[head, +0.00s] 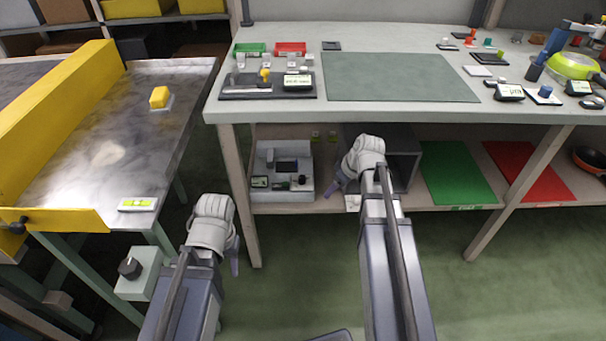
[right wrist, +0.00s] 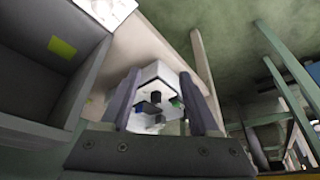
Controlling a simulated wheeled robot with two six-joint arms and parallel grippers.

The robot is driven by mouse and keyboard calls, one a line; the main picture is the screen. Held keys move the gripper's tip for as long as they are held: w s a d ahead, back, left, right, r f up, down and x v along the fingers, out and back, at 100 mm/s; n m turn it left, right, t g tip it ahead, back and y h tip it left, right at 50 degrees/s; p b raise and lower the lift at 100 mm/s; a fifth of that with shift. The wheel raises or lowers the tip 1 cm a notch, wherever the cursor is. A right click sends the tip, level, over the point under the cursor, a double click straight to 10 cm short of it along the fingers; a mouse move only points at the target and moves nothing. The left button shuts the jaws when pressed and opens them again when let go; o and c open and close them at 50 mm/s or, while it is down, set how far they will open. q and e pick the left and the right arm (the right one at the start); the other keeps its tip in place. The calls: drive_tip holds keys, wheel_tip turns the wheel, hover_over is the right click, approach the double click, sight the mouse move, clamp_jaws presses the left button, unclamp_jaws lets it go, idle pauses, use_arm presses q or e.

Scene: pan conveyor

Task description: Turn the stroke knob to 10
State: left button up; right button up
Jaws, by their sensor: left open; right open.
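A dark knob (head: 130,268) sits on a pale box (head: 138,285) at the front of the left table. A white machine (head: 268,196) with a dark panel and small controls stands on the bench's lower shelf. In the right wrist view the white machine (right wrist: 158,75) shows a dark round part between my fingers, some way beyond them. No label or scale is readable, so I cannot tell which is the stroke knob. My left gripper (head: 234,262) is open, right of the pale box and apart from it. My right gripper (head: 337,184) is open and empty, right of the machine; its fingers show in the wrist view (right wrist: 162,106).
The left table (head: 165,85) carries a yellow fence (head: 60,110) and a yellow block (head: 159,97). The bench top (head: 300,45) holds small trays, gauges and a grey-green mat (head: 400,77). A grey open box (head: 403,160), green mat (head: 455,172) and red mat (head: 525,170) occupy the shelf.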

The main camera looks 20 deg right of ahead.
hover_over(302, 177)
drive_tip(key=s+d, duration=0.2)
drive_tip(key=shift+s+a, duration=0.1)
drive_tip(key=shift+a, duration=0.1)
drive_tip(key=b+x, duration=0.3)
drive_tip(key=shift+a+f, duration=0.15)
drive_tip(key=shift+f, duration=0.05)
drive_tip(key=shift+b+x, duration=0.8)
drive_tip(key=shift+x, duration=0.05)
drive_tip(key=shift+c, duration=0.4)
clamp_jaws()
